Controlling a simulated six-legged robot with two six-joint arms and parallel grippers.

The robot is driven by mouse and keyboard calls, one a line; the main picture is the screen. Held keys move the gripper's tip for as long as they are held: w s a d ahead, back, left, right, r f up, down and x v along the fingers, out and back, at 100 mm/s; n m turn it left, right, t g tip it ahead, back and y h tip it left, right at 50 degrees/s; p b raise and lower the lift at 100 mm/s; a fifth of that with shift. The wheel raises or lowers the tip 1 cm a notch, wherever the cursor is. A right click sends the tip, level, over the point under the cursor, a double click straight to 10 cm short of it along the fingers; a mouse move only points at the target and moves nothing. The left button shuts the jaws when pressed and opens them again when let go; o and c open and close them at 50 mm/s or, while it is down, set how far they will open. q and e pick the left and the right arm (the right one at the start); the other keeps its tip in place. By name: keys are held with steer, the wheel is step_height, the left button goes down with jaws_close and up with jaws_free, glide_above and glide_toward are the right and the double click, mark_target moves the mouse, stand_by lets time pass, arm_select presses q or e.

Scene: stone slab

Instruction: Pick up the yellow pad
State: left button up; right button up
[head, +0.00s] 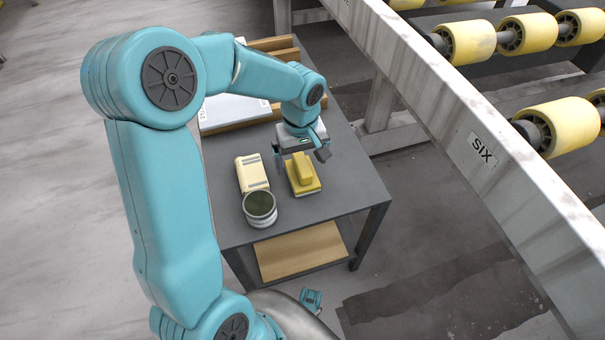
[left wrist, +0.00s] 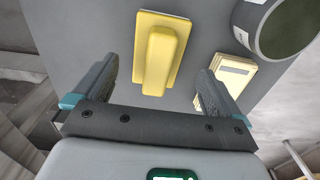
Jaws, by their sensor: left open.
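The yellow pad (head: 302,175) lies on the dark grey table (head: 340,190), a flat yellow base with a raised block-like handle on top. In the left wrist view the pad (left wrist: 160,50) appears ahead of the jaws and between their lines, with its handle pointing toward the gripper. My left gripper (head: 300,155) is open and empty, just above and behind the pad. In the left wrist view its two dark fingers (left wrist: 158,85) stand wide apart and I see no contact with the pad.
A cream box (head: 252,174) and a round grey-green container (head: 260,207) stand left of the pad. Wooden pieces and a white panel lie at the table's back. The table's front right is clear.

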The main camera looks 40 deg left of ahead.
mark_target(302, 164)
arm_select(q)
step_height(302, 164, down, 5)
steer(key=shift+w+d+r+b, duration=0.1)
steer(key=shift+b, duration=0.75)
steer(key=shift+r, duration=0.1)
steer(key=shift+c, duration=0.3)
steer(key=c, duration=1.1)
step_height(302, 164, up, 20)
steer(key=p, duration=0.7)
steer(key=shift+c, duration=0.2)
